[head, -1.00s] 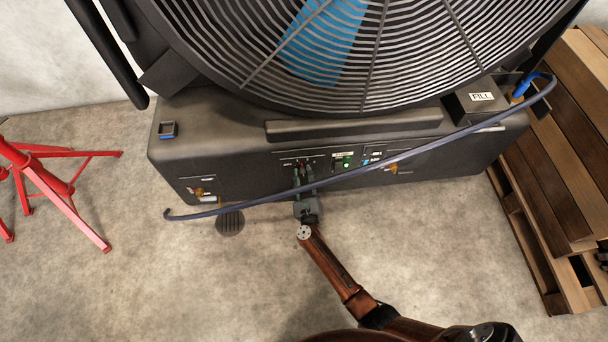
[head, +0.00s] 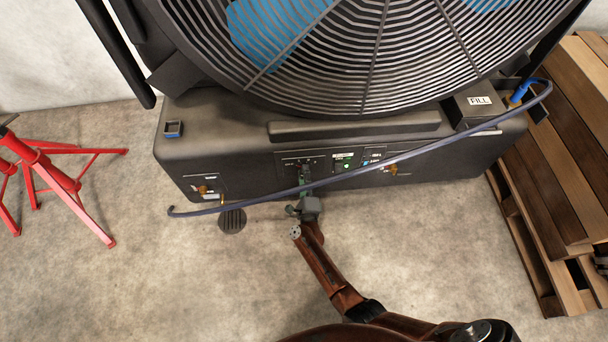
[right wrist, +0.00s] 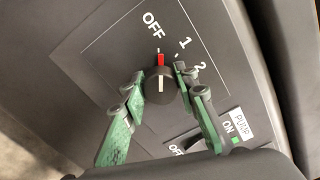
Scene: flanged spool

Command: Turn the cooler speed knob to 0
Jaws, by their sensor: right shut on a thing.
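The black speed knob (right wrist: 158,88) shows in the right wrist view, on the cooler's dark control panel. Its red and white pointer line points up in the picture, about toward the OFF mark (right wrist: 152,20); marks 1 and 2 lie to the right of it. My right gripper (right wrist: 159,80) has its green fingers on both sides of the knob and is shut on it. In the head view my right gripper (head: 305,182) is at the front panel of the cooler (head: 235,150), where it hides the knob. My left gripper is not in view.
A pump switch (right wrist: 190,143) with a lit green light sits close beside the fingers. A blue-grey hose (head: 400,157) crosses in front of the cooler above my right wrist. A red stand (head: 60,180) is at left, wooden pallets (head: 560,170) at right. Open floor lies in front.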

